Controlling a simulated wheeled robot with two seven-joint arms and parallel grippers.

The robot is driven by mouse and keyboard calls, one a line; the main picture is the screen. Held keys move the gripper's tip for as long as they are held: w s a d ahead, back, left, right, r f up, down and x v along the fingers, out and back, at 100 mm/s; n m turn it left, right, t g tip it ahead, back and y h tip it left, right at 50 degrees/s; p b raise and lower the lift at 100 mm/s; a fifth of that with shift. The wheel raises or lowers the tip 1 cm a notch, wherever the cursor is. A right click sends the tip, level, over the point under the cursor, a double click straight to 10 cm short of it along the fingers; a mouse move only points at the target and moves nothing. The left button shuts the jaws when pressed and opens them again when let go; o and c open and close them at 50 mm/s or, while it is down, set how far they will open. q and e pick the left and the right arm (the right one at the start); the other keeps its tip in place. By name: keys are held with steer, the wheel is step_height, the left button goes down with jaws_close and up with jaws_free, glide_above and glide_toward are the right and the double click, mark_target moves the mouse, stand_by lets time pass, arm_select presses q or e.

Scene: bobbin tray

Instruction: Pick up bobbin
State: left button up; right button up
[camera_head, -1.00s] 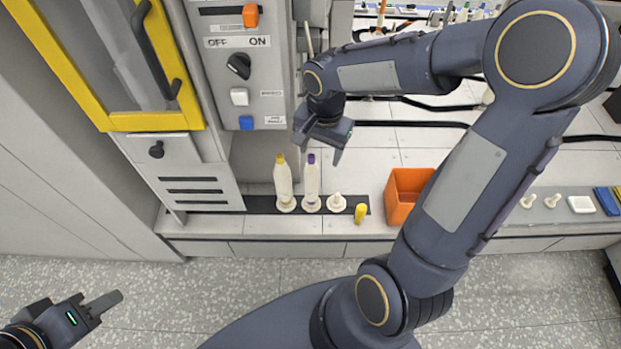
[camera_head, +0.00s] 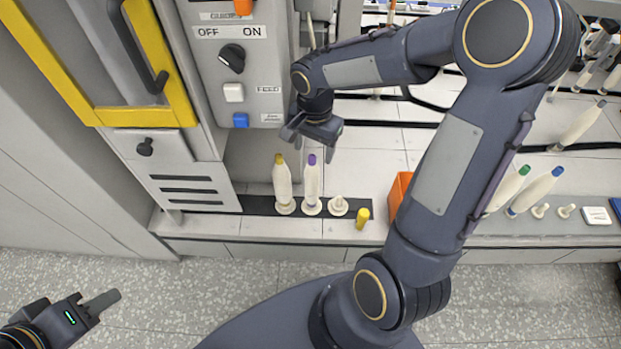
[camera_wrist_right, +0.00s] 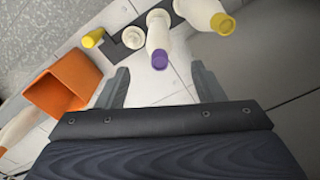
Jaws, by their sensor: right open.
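Two white bobbins stand upright on round holders on a dark strip at the machine's foot. One bobbin (camera_head: 283,188) has a yellow top, and the bobbin to its right (camera_head: 312,187) has a purple top. My right gripper (camera_head: 309,153) is open and empty, just above the purple-topped bobbin. In the right wrist view the purple-topped bobbin (camera_wrist_right: 158,36) lies ahead between the fingertips, and the yellow-topped bobbin (camera_wrist_right: 203,12) is to its right. An empty white holder (camera_head: 338,206) stands beside them. My left gripper (camera_head: 101,304) is low at the left, far from the bobbins; its opening is unclear.
A small yellow piece (camera_head: 362,218) stands right of the empty holder. An orange box (camera_wrist_right: 64,82) is further right, partly behind my right arm in the head view. A green-topped bobbin (camera_head: 508,189) and a blue-topped bobbin (camera_head: 536,191) stand at the right. The machine panel (camera_head: 235,70) rises behind.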

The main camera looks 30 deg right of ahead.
mark_target(312, 167)
steer(key=f+b, duration=0.1)
steer(key=f, duration=0.2)
steer(key=f+b, duration=0.2)
steer(key=f, duration=0.2)
steer(key=shift+s+a, duration=0.15)
steer(key=shift+a, duration=0.05)
jaws_close()
